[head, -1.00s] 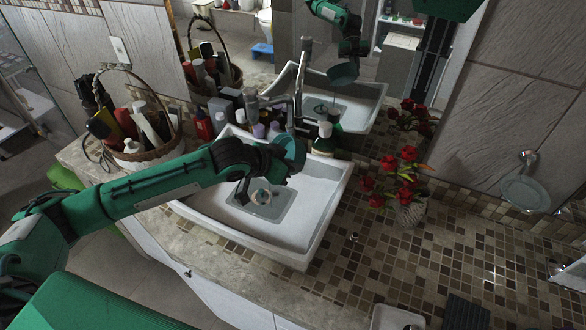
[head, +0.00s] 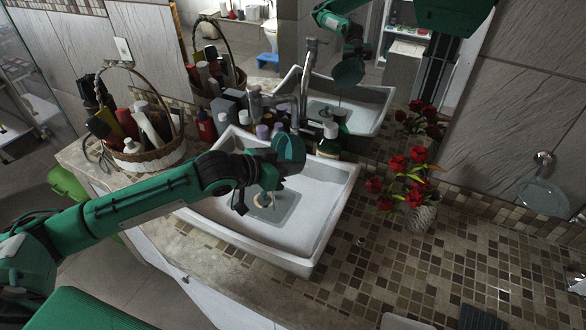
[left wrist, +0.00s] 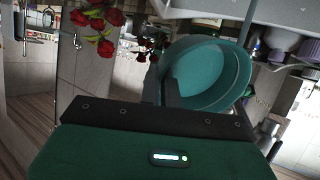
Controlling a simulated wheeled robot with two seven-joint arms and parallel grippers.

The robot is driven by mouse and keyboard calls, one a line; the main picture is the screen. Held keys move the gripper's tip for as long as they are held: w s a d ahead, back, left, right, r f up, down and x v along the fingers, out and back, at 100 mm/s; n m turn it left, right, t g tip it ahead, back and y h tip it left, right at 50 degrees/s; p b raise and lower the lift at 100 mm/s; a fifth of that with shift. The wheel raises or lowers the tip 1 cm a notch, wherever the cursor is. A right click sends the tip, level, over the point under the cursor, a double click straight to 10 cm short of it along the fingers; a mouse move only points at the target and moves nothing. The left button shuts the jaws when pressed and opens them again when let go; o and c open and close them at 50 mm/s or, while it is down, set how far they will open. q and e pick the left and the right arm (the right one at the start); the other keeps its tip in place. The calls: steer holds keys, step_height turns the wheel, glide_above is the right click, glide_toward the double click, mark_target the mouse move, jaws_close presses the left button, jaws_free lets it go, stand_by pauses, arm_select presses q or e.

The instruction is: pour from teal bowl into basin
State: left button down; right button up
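The teal bowl (head: 290,150) is tilted steeply on its side above the white basin (head: 333,185), near the basin's back edge. My left gripper (head: 272,170) is shut on the bowl's rim and holds it in the air. In the left wrist view, the bowl (left wrist: 205,75) shows its smooth teal inside, with a dark finger at its wall. I cannot see any contents in it. A small pale round thing (head: 263,200) shows low in the basin, partly behind my gripper. My right gripper is not in view.
Several bottles and the tap (head: 256,103) stand close behind the basin. A wicker basket of bottles (head: 150,155) is at the left. Red flowers in a vase (head: 420,215) stand right of the basin. A mirror behind reflects my arm and the bowl. The tiled counter at the right front is mostly clear.

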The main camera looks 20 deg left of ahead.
arm_select(q)
steer(key=shift+s+a+f+t+h+b, duration=0.35)
steer(key=shift+t+h+b, duration=0.35)
steer(key=shift+b, duration=1.15)
steer(key=shift+a+r, duration=0.1)
steer(key=shift+r, duration=0.2)
steer(key=r+g+y+p, duration=0.1)
steer(key=g+p, duration=0.1)
steer(key=p, duration=0.6)
steer(key=g+y+p, duration=0.1)
steer(key=y+p, duration=0.1)
steer(key=p, duration=0.7)
steer(key=shift+r+g+y, duration=0.3)
steer(key=shift+r+g, duration=0.1)
steer(key=shift+f+p, duration=0.15)
steer(key=shift+p, duration=0.45)
steer(key=shift+r+g+y, duration=0.25)
steer(key=shift+g+y, duration=0.35)
steer(key=g+y, duration=0.1)
steer(key=r+g+y, duration=0.1)
steer(key=shift+m+g+y, duration=0.3)
steer(key=shift+m, duration=0.1)
steer(key=g+y, duration=0.1)
steer(key=r+g+y, duration=0.1)
steer(key=g+y, duration=0.1)
steer(key=shift+r+g+y, duration=0.15)
steer(key=shift+g+y, duration=0.15)
steer(key=shift+y, duration=0.1)
